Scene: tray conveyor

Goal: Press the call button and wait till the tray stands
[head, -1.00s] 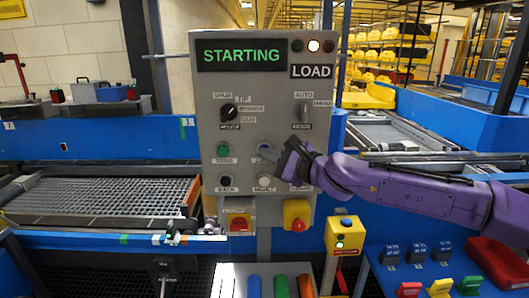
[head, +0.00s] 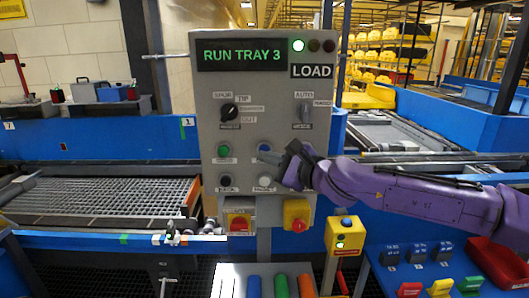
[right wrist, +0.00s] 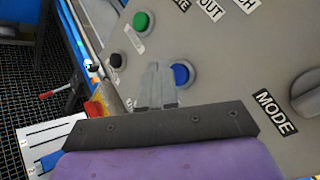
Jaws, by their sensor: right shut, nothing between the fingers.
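The grey control panel (head: 250,80) stands in the middle of the head view. My right gripper (head: 287,155) is shut and empty, just right of the blue button. In the right wrist view its fingertips (right wrist: 156,72) are beside the blue button (right wrist: 182,75); contact cannot be told. My left gripper is out of view.
A mesh conveyor (head: 100,200) runs at the left behind a blue rail; I cannot tell a tray on it. A yellow post box (head: 345,235) and red bin (head: 497,263) stand lower right.

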